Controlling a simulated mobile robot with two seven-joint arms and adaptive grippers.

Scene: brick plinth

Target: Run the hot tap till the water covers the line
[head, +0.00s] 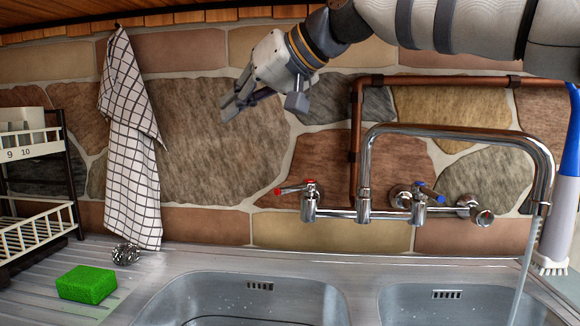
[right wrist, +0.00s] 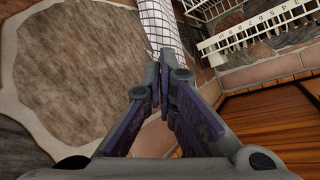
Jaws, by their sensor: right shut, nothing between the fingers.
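The chrome mixer tap (head: 365,175) is on the stone wall in the head view. Its red-marked hot lever (head: 292,189) points left, and its blue-marked cold lever (head: 428,192) is on the right. The spout (head: 540,180) swings far right, and a pale stream of water (head: 522,270) falls from its end at the right basin (head: 400,300). The basin floor, water level and any line are not visible there. My right gripper (head: 232,108) is shut and empty, up against the wall background, above and left of the hot lever. It also shows in the right wrist view (right wrist: 164,85). My left gripper is out of view.
A left basin (head: 160,310) has a dark curve at its bottom edge. A green sponge (head: 87,284) and a steel scourer (head: 126,254) lie on the drainer. A checked towel (head: 130,140), a dish rack (head: 35,235), copper pipes (head: 356,130) and a blue-handled brush (head: 562,190) stand around.

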